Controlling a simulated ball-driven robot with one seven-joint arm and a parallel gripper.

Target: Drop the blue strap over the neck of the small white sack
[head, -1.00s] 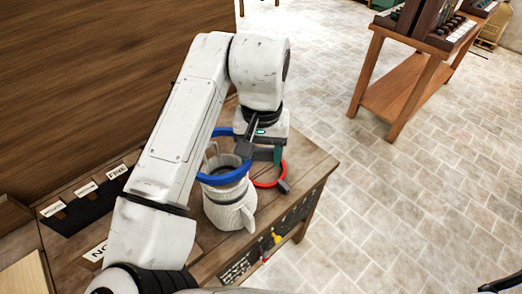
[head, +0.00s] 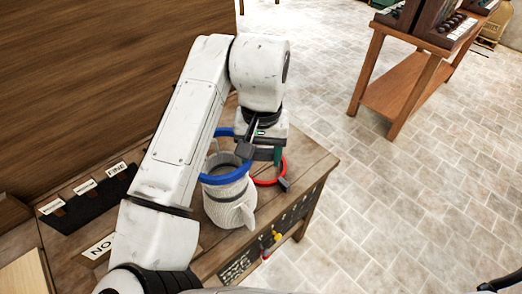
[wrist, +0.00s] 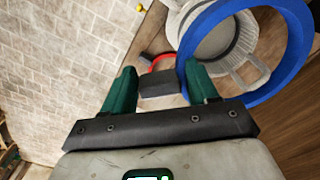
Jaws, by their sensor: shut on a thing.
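My gripper (wrist: 158,76) is shut on the dark block of the blue strap, its green fingers on either side of the block. The blue strap (head: 229,179) is a stiff ring held out beside the fingers; it also shows in the wrist view (wrist: 300,50). The small white sack (head: 228,205) stands on the bench below, pale and ribbed, with a looped ear at its right. In the head view the ring frames the sack's open top.
A red strap (head: 270,181) with a dark block lies on the bench just beyond the sack. Labelled dark slots (head: 90,200) line the bench's left side. The bench's right edge is close, with open tiled floor (head: 400,210) beyond. A wooden stand (head: 400,90) is farther back.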

